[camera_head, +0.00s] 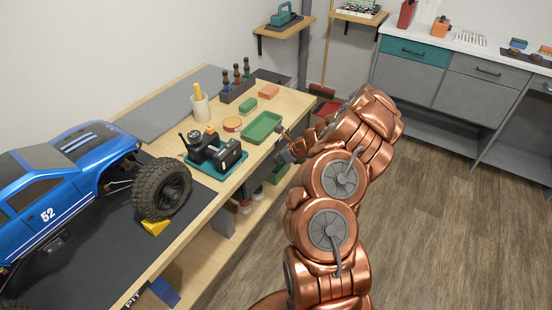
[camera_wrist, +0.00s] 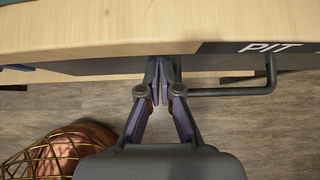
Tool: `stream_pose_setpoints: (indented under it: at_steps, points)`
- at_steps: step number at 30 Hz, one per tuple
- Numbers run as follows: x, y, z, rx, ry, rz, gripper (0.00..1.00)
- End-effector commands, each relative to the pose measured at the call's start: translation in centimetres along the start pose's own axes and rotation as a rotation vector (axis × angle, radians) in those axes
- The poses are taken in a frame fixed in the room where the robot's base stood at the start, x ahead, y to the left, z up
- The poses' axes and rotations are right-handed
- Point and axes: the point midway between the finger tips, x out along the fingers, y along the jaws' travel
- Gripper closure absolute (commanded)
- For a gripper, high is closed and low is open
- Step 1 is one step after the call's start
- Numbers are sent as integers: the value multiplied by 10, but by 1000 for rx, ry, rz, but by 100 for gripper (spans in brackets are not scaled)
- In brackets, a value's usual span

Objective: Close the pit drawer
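How far the drawer stands out cannot be told.
The wooden bench (camera_head: 190,243) carries a blue truck (camera_head: 60,190), a black device on a teal tray (camera_head: 215,153) and a green tray (camera_head: 262,127). A blue piece (camera_head: 163,292) shows below the bench edge. Wood floor (camera_head: 450,225) is clear at the right.

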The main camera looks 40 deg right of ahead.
Motion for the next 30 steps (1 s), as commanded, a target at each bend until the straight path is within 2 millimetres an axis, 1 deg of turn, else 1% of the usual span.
stream_pose_setpoints:
  at_steps: [2, 7, 10, 14, 24, 30]
  points:
    - [-6, 1, -1, 0, -3, 5, 100]
    - [-26, -6, -20, 5, -1, -3, 100]
    - [-38, -7, -20, 2, -3, -5, 100]
    - [-52, -3, -19, -4, -1, 1, 100]
    - [-97, -3, -19, -4, 0, 1, 100]
    - [-114, -3, -19, -4, 0, 3, 100]
